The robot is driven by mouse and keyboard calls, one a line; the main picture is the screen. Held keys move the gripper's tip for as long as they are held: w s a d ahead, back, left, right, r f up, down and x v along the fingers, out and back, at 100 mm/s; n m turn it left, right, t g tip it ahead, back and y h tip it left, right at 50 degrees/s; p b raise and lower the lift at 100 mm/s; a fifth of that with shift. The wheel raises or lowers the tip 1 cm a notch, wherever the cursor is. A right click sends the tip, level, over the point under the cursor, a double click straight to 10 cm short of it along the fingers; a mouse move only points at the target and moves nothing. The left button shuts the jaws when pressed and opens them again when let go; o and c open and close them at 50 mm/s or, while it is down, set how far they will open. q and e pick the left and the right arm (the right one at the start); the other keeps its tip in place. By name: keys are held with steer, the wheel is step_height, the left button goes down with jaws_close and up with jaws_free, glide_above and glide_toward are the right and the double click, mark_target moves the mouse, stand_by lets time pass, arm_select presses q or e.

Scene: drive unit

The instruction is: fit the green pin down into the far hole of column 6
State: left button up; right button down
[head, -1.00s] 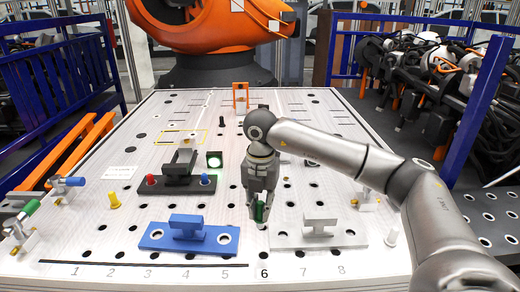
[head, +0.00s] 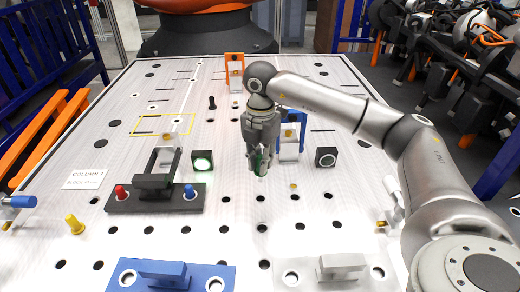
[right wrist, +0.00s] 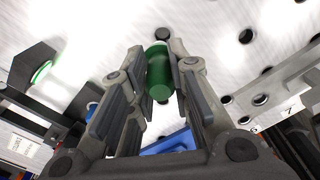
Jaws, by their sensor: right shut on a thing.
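My right gripper (head: 258,172) is shut on the green pin (head: 258,163), which hangs roughly upright between its fingers, over the middle of the board. The right wrist view shows the pin (right wrist: 159,74) between both fingers, with a dark hole (right wrist: 162,33) just beyond it. I cannot tell whether the pin's lower end touches the board. Below the gripper in the head view, a line of open holes runs toward me, including one hole (head: 262,228) and a nearer one (head: 264,264). The printed column numbers are out of the head view. My left gripper is not in view.
A black fixture (head: 125,199) with red and blue knobs stands left. Blue (head: 190,277) and grey (head: 342,274) fixtures lie near me. A green-lit block (head: 202,161), a black block (head: 326,157) and a blue-and-white clamp (head: 289,151) stand around the gripper.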

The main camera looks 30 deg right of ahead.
mark_target(260, 181)
steer(key=shift+s+a+f+b, duration=0.15)
steer(key=shift+s+f+b, duration=0.1)
steer(key=shift+f+b, duration=0.25)
steer(key=shift+s+a+f+b, duration=0.15)
steer(key=shift+s+f+b, duration=0.15)
steer(key=shift+f, duration=0.25)
steer(key=f, duration=0.1)
steer(key=f+b, duration=0.2)
steer(key=shift+w+d+f, duration=0.1)
steer(key=shift+w+d, duration=0.05)
steer(key=shift+w, duration=0.1)
steer(key=shift+f, duration=0.1)
arm_select(q)
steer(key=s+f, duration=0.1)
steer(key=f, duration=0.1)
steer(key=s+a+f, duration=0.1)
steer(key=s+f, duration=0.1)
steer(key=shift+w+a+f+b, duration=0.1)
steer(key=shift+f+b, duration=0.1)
steer(key=shift+b, duration=0.1)
arm_select(e)
steer(key=shift+f, duration=0.25)
steer(key=shift+f+b, duration=0.4)
steer(key=shift+f, duration=0.15)
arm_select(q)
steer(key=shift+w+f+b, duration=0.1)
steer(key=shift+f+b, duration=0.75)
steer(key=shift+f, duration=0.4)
arm_select(e)
steer(key=shift+f, duration=1.2)
